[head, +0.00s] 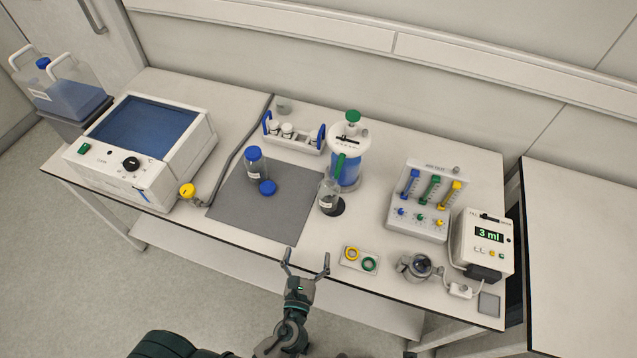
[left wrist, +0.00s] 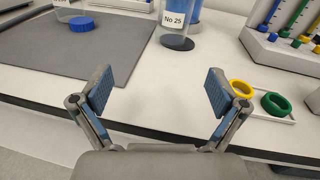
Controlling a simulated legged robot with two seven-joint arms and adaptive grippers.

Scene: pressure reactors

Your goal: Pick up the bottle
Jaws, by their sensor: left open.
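A blue-capped bottle (head: 254,163) with a white label stands upright on the grey mat (head: 232,207), beside a loose blue cap (head: 267,187). A small clear bottle (head: 329,200) stands upright on a dark round pad (head: 336,209) to the right of the mat. In the left wrist view its label reads "No 25" (left wrist: 173,19), and its top is cut off. My left gripper (head: 306,257) is open and empty at the table's front edge, short of both bottles. Its spread fingers frame the bare front edge in the left wrist view (left wrist: 157,85). My right gripper is not in view.
A yellow and a green ring lie on a small tray (head: 345,263) right of my gripper. A blue-filled reactor (head: 348,160) stands close behind the clear bottle. A rack of coloured valves (head: 420,222) and a display box (head: 483,243) stand at right, a white machine (head: 150,150) at left.

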